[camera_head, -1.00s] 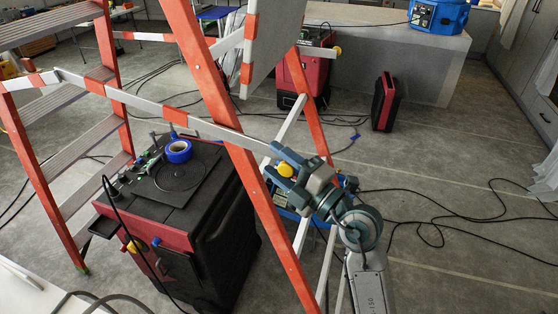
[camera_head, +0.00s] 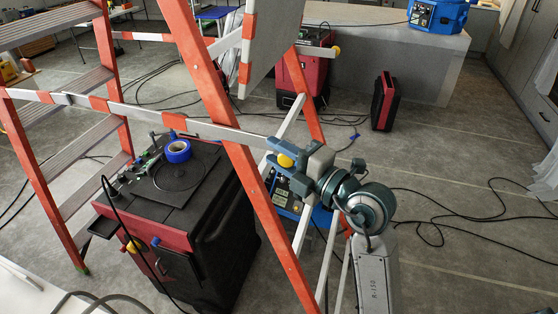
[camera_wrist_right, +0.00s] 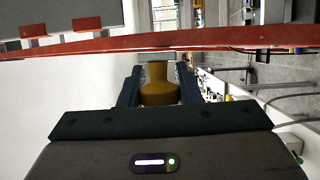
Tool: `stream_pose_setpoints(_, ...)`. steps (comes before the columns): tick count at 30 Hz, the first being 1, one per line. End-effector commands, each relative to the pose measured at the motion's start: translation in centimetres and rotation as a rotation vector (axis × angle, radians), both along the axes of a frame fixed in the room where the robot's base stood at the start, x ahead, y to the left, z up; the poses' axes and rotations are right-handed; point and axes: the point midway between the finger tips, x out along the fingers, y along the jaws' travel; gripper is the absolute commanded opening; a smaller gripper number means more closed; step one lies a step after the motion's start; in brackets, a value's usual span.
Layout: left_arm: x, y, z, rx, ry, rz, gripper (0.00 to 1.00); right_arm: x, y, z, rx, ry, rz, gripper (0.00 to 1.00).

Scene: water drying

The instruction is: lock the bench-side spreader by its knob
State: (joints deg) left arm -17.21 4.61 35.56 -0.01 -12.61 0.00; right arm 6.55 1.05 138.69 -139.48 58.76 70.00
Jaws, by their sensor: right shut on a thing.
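The red-and-white spreader bar (camera_head: 190,128) runs across the orange stepladder (camera_head: 235,165), nearly straight from the left legs to the right rail. A yellow knob (camera_head: 286,161) is at my right gripper (camera_head: 282,156), beyond the ladder's right rail. In the right wrist view the knob (camera_wrist_right: 158,85) sits between the two dark fingers of the right gripper (camera_wrist_right: 158,88), which is shut on it. The exact joint between knob and spreader is hidden. My left gripper is not in view.
A black-and-red machine (camera_head: 185,215) with blue tape on top stands beneath the spreader. A blue case (camera_head: 290,195) is behind the ladder's right side. Black cables (camera_head: 450,215) lie on the floor at right. A grey counter (camera_head: 400,60) stands behind.

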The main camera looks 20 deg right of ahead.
Motion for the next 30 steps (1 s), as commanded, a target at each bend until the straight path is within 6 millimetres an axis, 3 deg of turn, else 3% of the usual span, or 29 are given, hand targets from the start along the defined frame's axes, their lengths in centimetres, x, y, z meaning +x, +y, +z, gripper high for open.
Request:
stream_pose_setpoints(15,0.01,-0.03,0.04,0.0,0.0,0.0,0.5,-0.04,-0.15,1.15,-0.05,0.033,-0.006,0.0)
stream_pose_setpoints(16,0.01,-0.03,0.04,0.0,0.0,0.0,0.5,-0.04,-0.15,1.17,-0.05,0.032,-0.006,0.34)
stream_pose_setpoints(18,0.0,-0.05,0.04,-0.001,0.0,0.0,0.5,-0.04,-0.15,1.15,-0.05,0.032,-0.006,0.48)
stream_pose_setpoints(19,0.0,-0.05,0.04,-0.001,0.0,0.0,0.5,-0.04,-0.14,1.13,-0.05,0.033,-0.006,0.51)
stream_pose_setpoints(30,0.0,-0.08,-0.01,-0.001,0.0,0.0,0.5,-0.02,-0.08,0.73,-0.039,0.03,-0.003,0.51)
